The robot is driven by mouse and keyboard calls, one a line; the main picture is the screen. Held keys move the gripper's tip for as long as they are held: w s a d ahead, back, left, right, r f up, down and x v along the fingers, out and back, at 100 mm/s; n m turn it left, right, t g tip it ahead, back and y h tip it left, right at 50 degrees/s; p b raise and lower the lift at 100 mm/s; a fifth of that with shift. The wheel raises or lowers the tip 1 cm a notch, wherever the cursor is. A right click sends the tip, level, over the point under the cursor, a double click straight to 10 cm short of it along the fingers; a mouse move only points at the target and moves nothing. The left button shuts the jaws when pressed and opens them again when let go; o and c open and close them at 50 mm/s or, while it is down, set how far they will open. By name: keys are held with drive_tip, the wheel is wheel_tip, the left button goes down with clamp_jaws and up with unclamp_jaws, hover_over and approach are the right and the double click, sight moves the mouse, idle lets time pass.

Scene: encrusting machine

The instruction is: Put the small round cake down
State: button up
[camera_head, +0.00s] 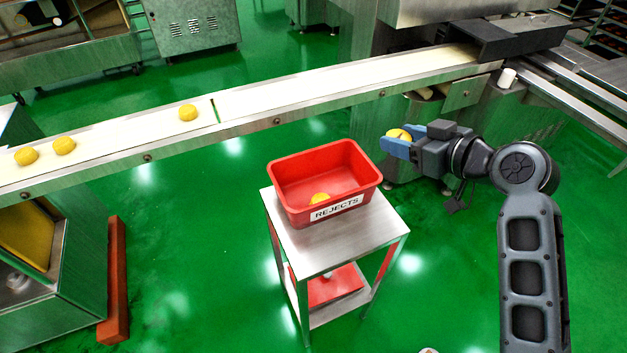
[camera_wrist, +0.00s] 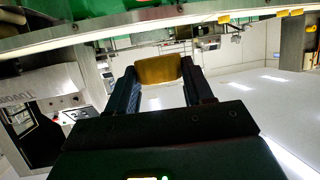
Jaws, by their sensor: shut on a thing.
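My gripper (camera_head: 396,142) is shut on a small round yellow cake (camera_head: 399,134), held between its blue fingers to the right of the red bin in the head view. In the wrist view the cake (camera_wrist: 159,70) sits between the two dark fingers (camera_wrist: 160,88). The red bin (camera_head: 293,170), labelled REJECTS, stands on a small steel table (camera_head: 330,244). One yellow cake (camera_head: 319,199) lies inside it, near the front wall.
A conveyor (camera_head: 285,95) with a pale belt runs across behind the bin. Several yellow cakes (camera_head: 188,112) sit on its left part; its middle is clear. A dark tray-like box (camera_head: 505,40) is at the belt's right end. Green floor lies around the table.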

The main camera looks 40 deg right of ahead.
drive_tip(key=w+f, duration=1.1)
drive_tip(key=w, duration=0.1)
drive_tip(key=shift+d+p, duration=0.4)
drive_tip(key=shift+f+b, duration=0.35)
drive_tip(key=shift+b, duration=0.05)
drive_tip(key=shift+f+b, duration=0.3)
drive_tip(key=shift+f, duration=0.05)
